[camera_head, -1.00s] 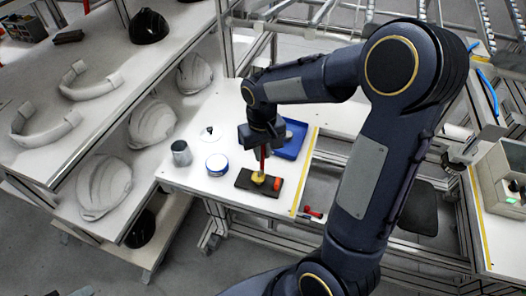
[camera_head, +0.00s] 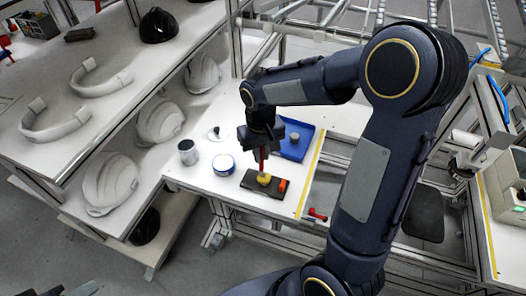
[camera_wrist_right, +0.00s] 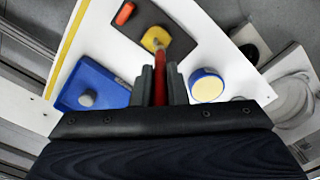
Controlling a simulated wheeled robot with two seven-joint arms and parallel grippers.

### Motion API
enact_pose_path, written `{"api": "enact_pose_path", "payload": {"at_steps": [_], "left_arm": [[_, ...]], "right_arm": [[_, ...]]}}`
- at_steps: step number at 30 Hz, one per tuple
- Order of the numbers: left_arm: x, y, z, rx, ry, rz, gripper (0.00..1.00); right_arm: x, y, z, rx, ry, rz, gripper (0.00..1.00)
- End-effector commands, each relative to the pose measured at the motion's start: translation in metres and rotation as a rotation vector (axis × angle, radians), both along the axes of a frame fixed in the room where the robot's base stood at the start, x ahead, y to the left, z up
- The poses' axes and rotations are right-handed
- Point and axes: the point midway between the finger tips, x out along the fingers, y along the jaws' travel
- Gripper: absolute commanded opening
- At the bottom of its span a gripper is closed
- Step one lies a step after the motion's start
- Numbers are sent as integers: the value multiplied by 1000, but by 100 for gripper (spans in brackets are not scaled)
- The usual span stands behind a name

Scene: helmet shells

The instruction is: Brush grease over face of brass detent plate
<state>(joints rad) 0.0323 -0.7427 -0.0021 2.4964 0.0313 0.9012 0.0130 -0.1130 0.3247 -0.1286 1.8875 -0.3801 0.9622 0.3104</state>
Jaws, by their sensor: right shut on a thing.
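The brass detent plate (camera_head: 264,179) is a small yellow-gold piece on a dark rectangular mat (camera_head: 247,183) on the white bench. My right gripper (camera_head: 262,146) is shut on a red-handled brush (camera_head: 262,159) and holds it pointing down over the plate. In the right wrist view the brush (camera_wrist_right: 160,78) sits between the fingers (camera_wrist_right: 161,84), and its tip is at the brass plate (camera_wrist_right: 152,37). I cannot tell whether the bristles touch the face. A round tin with a yellow inside (camera_wrist_right: 207,86) stands beside the mat. My left gripper is not in view.
An orange-red piece (camera_head: 282,185) lies on the mat's right end. A blue tray (camera_head: 301,139) with a grey round part (camera_head: 294,136) is behind it. A grey metal cup (camera_head: 188,152) and a small white-based item (camera_head: 214,134) stand left. Shelves with helmet shells (camera_head: 159,121) are further left.

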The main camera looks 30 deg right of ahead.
Motion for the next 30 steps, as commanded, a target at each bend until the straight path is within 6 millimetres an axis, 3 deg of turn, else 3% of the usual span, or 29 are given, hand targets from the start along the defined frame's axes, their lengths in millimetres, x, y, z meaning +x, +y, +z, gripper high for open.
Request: {"api": "enact_pose_path", "payload": {"at_steps": [30], "left_arm": [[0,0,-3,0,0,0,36]], "right_arm": [[-19,9,-1,0,4,0,0]]}}
